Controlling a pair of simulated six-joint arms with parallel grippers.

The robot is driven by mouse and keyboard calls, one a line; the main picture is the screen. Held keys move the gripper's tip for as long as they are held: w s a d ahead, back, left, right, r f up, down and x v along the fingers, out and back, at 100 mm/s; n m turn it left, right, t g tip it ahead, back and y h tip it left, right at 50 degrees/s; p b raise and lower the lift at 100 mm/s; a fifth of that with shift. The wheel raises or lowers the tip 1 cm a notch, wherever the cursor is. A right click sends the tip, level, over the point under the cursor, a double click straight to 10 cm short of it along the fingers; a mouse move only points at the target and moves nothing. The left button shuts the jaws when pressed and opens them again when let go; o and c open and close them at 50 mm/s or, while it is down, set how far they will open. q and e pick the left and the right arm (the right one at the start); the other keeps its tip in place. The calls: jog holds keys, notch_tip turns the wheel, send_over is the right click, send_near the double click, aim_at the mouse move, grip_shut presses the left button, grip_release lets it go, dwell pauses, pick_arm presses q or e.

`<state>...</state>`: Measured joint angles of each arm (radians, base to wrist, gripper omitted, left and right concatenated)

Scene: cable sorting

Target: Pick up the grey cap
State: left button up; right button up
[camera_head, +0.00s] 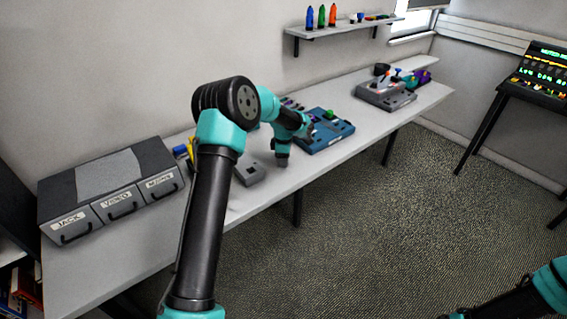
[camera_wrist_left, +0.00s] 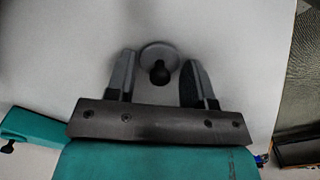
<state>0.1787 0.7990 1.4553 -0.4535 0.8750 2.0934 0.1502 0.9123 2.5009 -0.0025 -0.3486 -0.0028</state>
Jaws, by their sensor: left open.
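A round grey cap (camera_wrist_left: 158,52) with a black knob (camera_wrist_left: 159,73) shows in the left wrist view against the white table top. My left gripper (camera_wrist_left: 157,64) is open, with one finger on each side of the cap and visible gaps between. I cannot tell how high the fingers are above the table. In the head view my left gripper (camera_head: 282,160) points down near the table's front edge, and I cannot make out the cap there. Part of my right arm shows at the bottom right, but its gripper is out of view.
A grey box (camera_head: 249,171) and a blue device (camera_head: 327,131) flank my left gripper. A case (camera_head: 112,178) with drawers labelled JACK, VIDEO and a third label stands at left. A grey device (camera_head: 386,96) sits farther right. The table's edge (camera_wrist_left: 284,75) is close on the right.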

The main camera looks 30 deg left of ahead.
pick_arm(q)
grip_shut()
dwell(0.4)
jog(key=shift+r, duration=0.1)
jog(key=shift+r, duration=0.4)
notch_tip(320, 180, up, 3)
jog(key=shift+f, duration=0.15)
jog(key=s+d+r, duration=0.1)
jog(key=s+d, duration=0.7)
jog(key=s, duration=0.5)
jog(key=shift+s+d+r, duration=0.15)
jog(key=shift+s+d, duration=0.05)
jog(key=shift+s, duration=0.15)
jog(key=shift+a, duration=0.1)
